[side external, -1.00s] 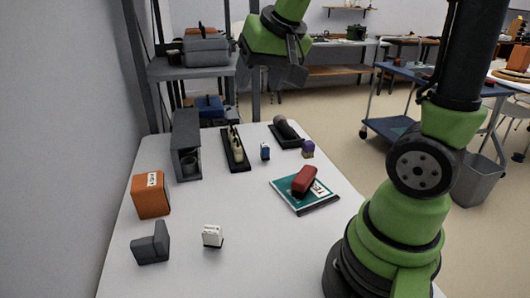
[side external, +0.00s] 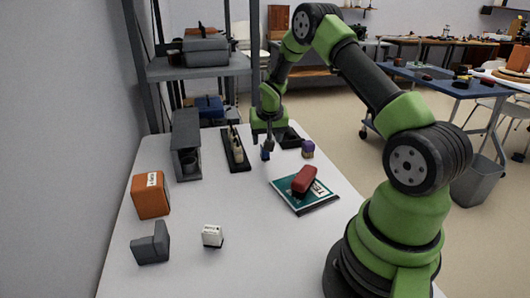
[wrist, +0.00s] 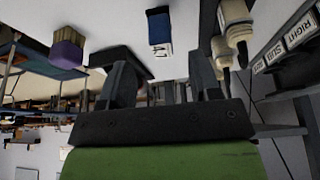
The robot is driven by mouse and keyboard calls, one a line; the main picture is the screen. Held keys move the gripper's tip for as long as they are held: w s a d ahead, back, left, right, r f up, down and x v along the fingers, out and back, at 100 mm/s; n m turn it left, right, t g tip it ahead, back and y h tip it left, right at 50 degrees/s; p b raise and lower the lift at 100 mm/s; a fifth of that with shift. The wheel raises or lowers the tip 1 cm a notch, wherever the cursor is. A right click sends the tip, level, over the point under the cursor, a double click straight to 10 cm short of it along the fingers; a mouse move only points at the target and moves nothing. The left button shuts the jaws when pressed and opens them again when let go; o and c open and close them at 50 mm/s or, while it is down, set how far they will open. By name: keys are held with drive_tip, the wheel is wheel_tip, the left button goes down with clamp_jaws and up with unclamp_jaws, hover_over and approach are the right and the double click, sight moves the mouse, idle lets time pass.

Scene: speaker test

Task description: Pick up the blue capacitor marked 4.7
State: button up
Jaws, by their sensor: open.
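The blue capacitor (side external: 265,155) stands upright on the white table, between a black rack and a purple item.
A black rack (side external: 241,166) with pale pieces is just left of the capacitor. A purple item (side external: 308,149) is to its right, a black tray (side external: 290,139) behind. A red item (side external: 304,179) lies on a teal book (side external: 292,198).

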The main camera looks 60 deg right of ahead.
sight(265, 154)
drive_tip(key=x, duration=0.5)
drive_tip(key=shift+a+f, duration=0.15)
drive_tip(key=shift+f, duration=0.25)
drive_tip(key=c, duration=1)
